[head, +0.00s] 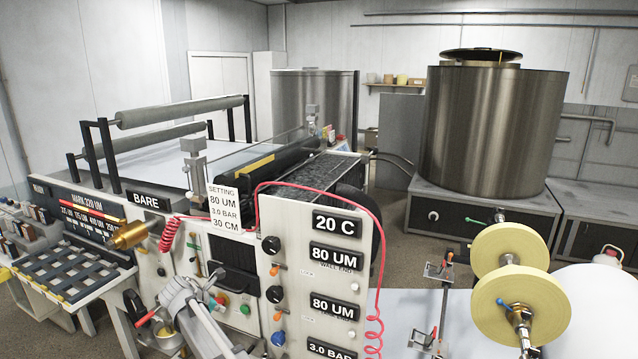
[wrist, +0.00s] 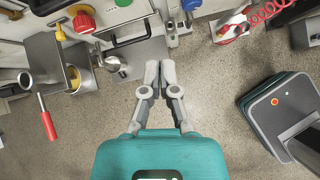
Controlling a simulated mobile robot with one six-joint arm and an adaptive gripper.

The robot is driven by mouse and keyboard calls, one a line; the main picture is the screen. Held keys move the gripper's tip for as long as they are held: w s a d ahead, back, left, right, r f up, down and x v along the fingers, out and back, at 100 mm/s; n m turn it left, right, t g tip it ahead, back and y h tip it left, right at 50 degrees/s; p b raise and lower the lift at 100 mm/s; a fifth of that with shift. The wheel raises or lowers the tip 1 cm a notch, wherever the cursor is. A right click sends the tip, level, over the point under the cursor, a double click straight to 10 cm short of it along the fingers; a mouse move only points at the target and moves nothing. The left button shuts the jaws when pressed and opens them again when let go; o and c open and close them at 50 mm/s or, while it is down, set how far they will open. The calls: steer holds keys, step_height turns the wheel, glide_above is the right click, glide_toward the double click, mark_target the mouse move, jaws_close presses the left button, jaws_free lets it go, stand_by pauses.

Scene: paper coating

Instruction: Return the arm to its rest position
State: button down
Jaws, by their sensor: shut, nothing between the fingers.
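My gripper (wrist: 160,74) is shut and empty in the wrist view. Its two grey fingers meet above bare speckled floor, in front of the machine's lower panel. Nothing is held between them. In the head view, grey parts of my arm show low and left of centre, in front of the coating machine (head: 230,262); the fingertips are hard to make out there. The rest position itself is not marked in either view.
A round metal knob (wrist: 112,64) is close by. A red coiled hose (head: 372,225) hangs on the machine. Yellow rolls (head: 512,248) stand at right. Floor beneath the gripper is clear.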

steer(key=s+d+f+m+g+b, duration=0.1)
steer(key=s+d+f+m+g, duration=0.15)
steer(key=d+m, duration=0.8)
steer(key=s+d+f+m+g, duration=0.2)
steer(key=s+d+m, duration=0.1)
steer(key=d, duration=1.4)
steer(key=s+d+f+m+g+y+b, duration=0.1)
steer(key=s+d+m+y, duration=0.1)
steer(key=s+d+m, duration=0.5)
steer(key=s+d+f+m+g+y, duration=0.1)
steer(key=s+d+f+m, duration=0.1)
steer(key=s+d+m, duration=0.6)
steer(key=s+d, duration=0.1)
steer(key=d, duration=0.3)
steer(key=shift+s+g+y+b, duration=0.3)
steer(key=shift+g+y+b, duration=0.05)
steer(key=shift+y+b, duration=0.05)
